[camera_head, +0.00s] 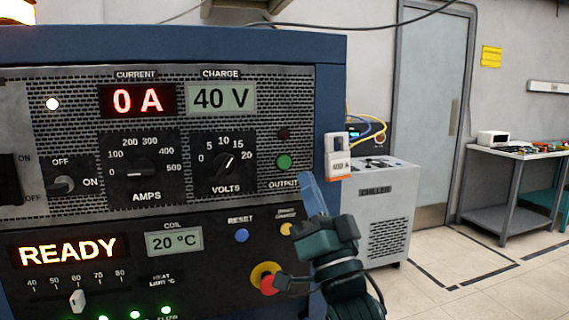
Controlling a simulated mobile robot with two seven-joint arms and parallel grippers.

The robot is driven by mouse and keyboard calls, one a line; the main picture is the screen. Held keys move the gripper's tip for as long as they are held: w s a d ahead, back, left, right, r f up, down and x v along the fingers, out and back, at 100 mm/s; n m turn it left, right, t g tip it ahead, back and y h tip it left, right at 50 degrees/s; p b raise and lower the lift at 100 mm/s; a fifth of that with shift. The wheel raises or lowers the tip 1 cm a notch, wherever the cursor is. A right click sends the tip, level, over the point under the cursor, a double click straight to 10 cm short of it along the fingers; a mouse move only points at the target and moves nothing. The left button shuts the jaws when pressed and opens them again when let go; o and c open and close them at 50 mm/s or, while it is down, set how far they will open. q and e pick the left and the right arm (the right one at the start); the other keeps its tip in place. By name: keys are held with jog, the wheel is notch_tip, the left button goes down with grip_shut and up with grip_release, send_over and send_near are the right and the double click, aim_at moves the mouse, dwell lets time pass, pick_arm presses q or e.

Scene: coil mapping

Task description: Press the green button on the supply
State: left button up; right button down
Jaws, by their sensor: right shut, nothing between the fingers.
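The supply (180,45) is a blue cabinet with a dark mesh front that fills the left of the head view. Its green button (284,162) sits at the panel's right side, above the label OUTPUT and below a dark red lamp. My right gripper (309,182) is shut and empty, with its fingers pointing up. In the picture its tips are a little right of and below the green button, and a gap shows between them. I cannot tell how far the tips are from the panel in depth. My left gripper is not in view.
A blue RESET button (241,235), a yellow button (287,229) and a red emergency knob (268,282) lie close to my right gripper. The display (68,250) reads READY. A chiller (385,205) stands behind at right, with open floor beyond it.

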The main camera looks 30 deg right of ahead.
send_near(282, 150)
notch_tip(282, 150, up, 4)
jog(key=shift+w+f+b, duration=0.2)
jog(key=shift+w+b, duration=0.1)
jog(key=shift+w, duration=0.6)
jog(key=shift+w, duration=0.1)
dwell(1.3)
jog(key=shift+w+d, duration=0.15)
jog(key=shift+w, duration=0.2)
jog(key=shift+w+d, duration=0.1)
jog(key=shift+w, duration=0.25)
dwell(0.6)
jog(key=shift+s, duration=0.1)
jog(key=shift+s+a+p, duration=0.2)
jog(key=shift+s+p, duration=0.15)
jog(key=shift+s, duration=0.35)
